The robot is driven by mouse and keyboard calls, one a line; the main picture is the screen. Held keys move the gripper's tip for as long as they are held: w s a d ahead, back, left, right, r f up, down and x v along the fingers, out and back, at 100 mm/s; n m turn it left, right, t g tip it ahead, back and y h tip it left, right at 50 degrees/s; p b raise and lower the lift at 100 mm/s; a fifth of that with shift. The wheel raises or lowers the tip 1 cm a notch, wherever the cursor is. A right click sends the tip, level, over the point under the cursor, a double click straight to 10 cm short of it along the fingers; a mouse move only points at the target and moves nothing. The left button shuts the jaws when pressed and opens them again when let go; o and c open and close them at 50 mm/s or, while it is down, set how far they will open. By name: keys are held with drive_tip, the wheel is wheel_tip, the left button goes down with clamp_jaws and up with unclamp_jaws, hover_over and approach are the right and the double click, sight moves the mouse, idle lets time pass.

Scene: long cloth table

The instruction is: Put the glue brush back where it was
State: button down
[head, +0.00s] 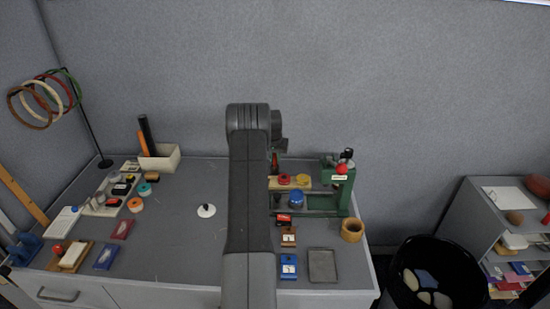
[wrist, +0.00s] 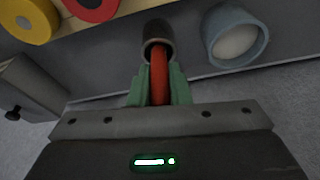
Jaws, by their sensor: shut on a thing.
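The glue brush shows in the wrist view as a red handle (wrist: 159,78) held between the green fingers of my gripper (wrist: 160,92). Its far end meets the mouth of a short dark brown tube or cup (wrist: 157,33). I cannot tell whether this is part of the brush or a holder around it. In the head view my arm hides most of the gripper (head: 278,147). A small reddish-brown piece (head: 275,163) shows just below it, beside the wooden strip.
A wooden strip (head: 263,184) carries a red roll (head: 284,178) and a yellow roll (head: 303,179). A green press (head: 345,190) stands at right. A blue round jar (head: 297,198) sits before the strip. A blue-grey cup (wrist: 218,48) with pale contents is near the gripper.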

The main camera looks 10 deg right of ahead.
drive_tip(key=c, duration=1.3)
unclamp_jaws()
drive_tip(key=shift+c, duration=0.2)
drive_tip(key=shift+r+p, duration=0.2)
drive_tip(key=shift+p, duration=0.15)
drive_tip(key=b+v, duration=0.2)
drive_tip(key=v, duration=1)
drive_tip(key=shift+b, duration=0.3)
drive_tip(key=shift+a+f, duration=0.1)
